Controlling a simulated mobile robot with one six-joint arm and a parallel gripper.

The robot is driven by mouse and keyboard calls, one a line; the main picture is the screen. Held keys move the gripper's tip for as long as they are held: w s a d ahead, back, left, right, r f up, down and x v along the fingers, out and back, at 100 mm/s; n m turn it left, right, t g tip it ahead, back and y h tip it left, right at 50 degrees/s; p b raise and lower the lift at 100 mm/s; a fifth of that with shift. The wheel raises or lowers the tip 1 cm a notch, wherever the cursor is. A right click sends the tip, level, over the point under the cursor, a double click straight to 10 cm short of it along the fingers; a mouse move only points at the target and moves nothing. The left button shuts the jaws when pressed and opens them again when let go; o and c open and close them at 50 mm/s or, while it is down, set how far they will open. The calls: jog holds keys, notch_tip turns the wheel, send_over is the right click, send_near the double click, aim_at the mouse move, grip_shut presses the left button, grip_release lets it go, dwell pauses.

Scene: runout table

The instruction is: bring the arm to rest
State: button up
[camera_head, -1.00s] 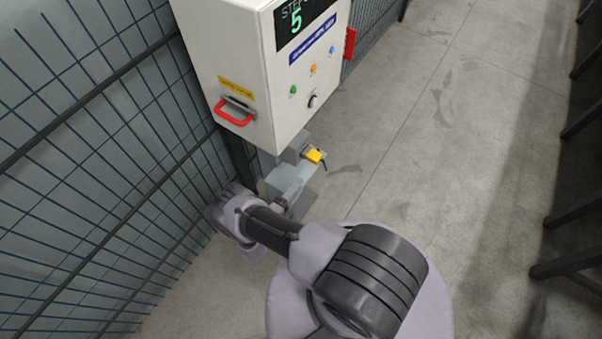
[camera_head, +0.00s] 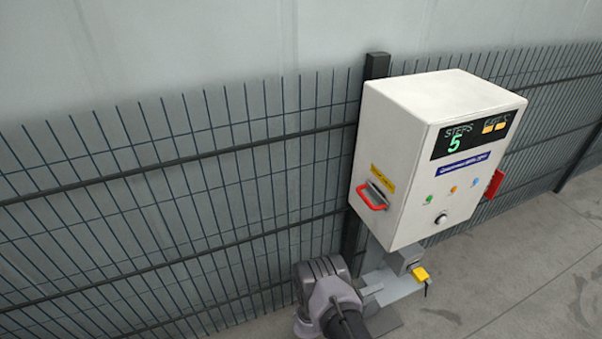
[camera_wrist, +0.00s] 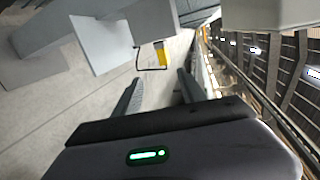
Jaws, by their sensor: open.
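My gripper (camera_wrist: 160,92) shows in the wrist view with its two dark fingers spread apart and nothing between them. A green light glows on its body. In the head view only a grey part of my arm shows at the bottom, below and left of the control box; the fingers cannot be made out there. The white control box (camera_head: 400,150) stands by the fence, with a display reading STEPS 5, a red handle (camera_head: 372,197) on its left side and small buttons on its front.
A wire mesh fence (camera_head: 180,210) runs behind the box and my arm. A grey stand with a yellow connector (camera_head: 420,274) is under the box, close to my arm; the yellow part also shows ahead in the wrist view (camera_wrist: 161,55). Concrete floor (camera_head: 520,290) is clear at right.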

jog(key=w+a+r+n+t+y, duration=0.2)
jog(key=w+a+r+y, duration=0.25)
jog(key=w+r, duration=0.65)
jog(key=w+a+r+n+t+y+b, duration=0.1)
jog(key=a+r+n+y, duration=0.25)
jog(key=r, duration=0.75)
jog(key=w+a+r+n+y+b, duration=0.1)
jog(key=a+r+n+y, duration=0.25)
jog(key=r, duration=0.75)
jog(key=s+a+r+n+g+y+b, duration=0.1)
jog(key=s+a+r+n+y, duration=0.1)
jog(key=s+r+n, duration=0.65)
jog(key=s+a+r+n+y, duration=0.25)
jog(key=s+r, duration=0.25)
jog(key=s, duration=0.6)
jog(key=s+d+f+n+g, duration=0.1)
jog(key=s+n, duration=0.2)
jog(key=s, duration=0.7)
jog(key=s+d+f+n+g, duration=0.1)
jog(key=s+d+n+g, duration=0.1)
jog(key=s, duration=0.9)
jog(key=shift+d+f+n+h+b, duration=0.25)
jog(key=shift+n+h+b, duration=0.2)
jog(key=shift+n, duration=0.35)
jog(key=shift+c, duration=0.4)
